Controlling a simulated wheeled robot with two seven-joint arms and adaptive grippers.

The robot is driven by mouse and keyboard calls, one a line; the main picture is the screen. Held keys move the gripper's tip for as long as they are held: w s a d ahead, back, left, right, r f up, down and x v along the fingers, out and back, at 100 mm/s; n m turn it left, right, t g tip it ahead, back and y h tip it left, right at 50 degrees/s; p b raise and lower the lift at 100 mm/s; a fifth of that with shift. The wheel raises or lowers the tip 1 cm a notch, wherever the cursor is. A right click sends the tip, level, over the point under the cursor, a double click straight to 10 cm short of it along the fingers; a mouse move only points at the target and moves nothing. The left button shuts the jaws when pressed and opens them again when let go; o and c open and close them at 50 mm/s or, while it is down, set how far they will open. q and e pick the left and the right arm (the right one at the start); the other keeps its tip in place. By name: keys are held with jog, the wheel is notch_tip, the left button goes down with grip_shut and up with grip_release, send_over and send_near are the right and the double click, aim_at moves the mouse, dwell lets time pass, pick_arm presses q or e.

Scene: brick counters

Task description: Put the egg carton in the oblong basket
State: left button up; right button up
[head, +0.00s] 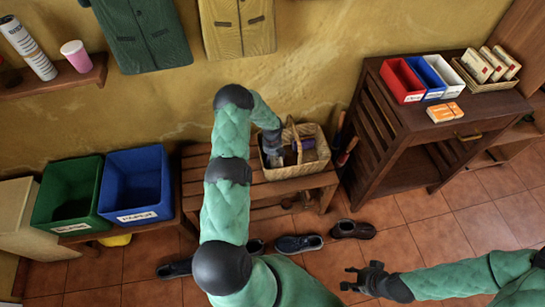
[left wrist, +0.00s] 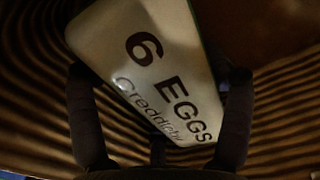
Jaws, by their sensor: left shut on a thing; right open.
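The egg carton (left wrist: 150,65), pale with "6 EGGS" on it, lies between the fingers of my left gripper (left wrist: 160,120) in the left wrist view, shut on it. Ribbed woven walls surround it there. In the head view my left gripper (head: 282,158) reaches down into the handled oblong wicker basket (head: 318,165) on the wooden bench. I cannot tell whether the carton touches the basket floor. The carton is not clearly visible in the head view. My right gripper (head: 362,279) is open and empty above the tiled floor.
The bench (head: 255,188) stands against the wall. Green (head: 68,195) and blue (head: 137,188) bins are left of it. A dark wooden cabinet (head: 420,125) with small bins and a shallow basket (head: 490,86) stands right. Several shoes (head: 298,244) lie on the floor.

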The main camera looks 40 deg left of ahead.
pick_arm(q)
jog(key=o, duration=1.1)
jog(key=shift+c, duration=0.2)
notch_tip(320, 180, up, 12)
dwell(0.5)
